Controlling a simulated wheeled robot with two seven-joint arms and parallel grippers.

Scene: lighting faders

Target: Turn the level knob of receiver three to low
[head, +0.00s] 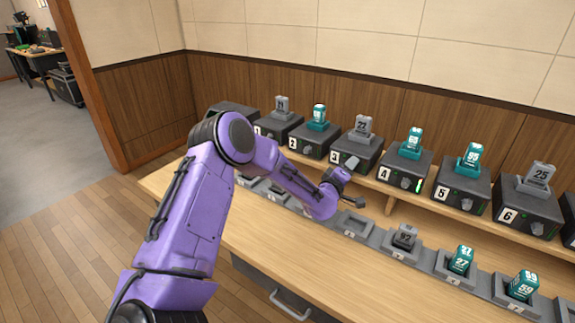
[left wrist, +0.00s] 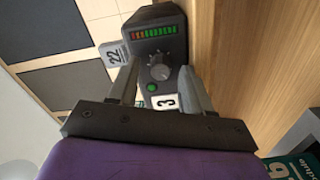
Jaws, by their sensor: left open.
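Receiver three (head: 366,148) is a dark box on the raised shelf, with a white label 3 and a grey module marked 22 on top. In the left wrist view its front panel (left wrist: 143,25) shows a round grey level knob (left wrist: 159,72), a lit bar meter (left wrist: 153,32) with red to green segments, and a green light. My left gripper (head: 355,183) is in front of receiver three. In the left wrist view the gripper (left wrist: 160,75) is open, its fingers on either side of the knob. Contact and the knob's exact setting are unclear. My right gripper is out of view.
Receiver two (head: 309,141) and receiver four (head: 404,173) stand on either side along the shelf (head: 400,193). Below, a row of grey cradles holds several modules, including a grey one marked 92 (head: 404,238). The wooden counter (head: 270,235) in front is clear.

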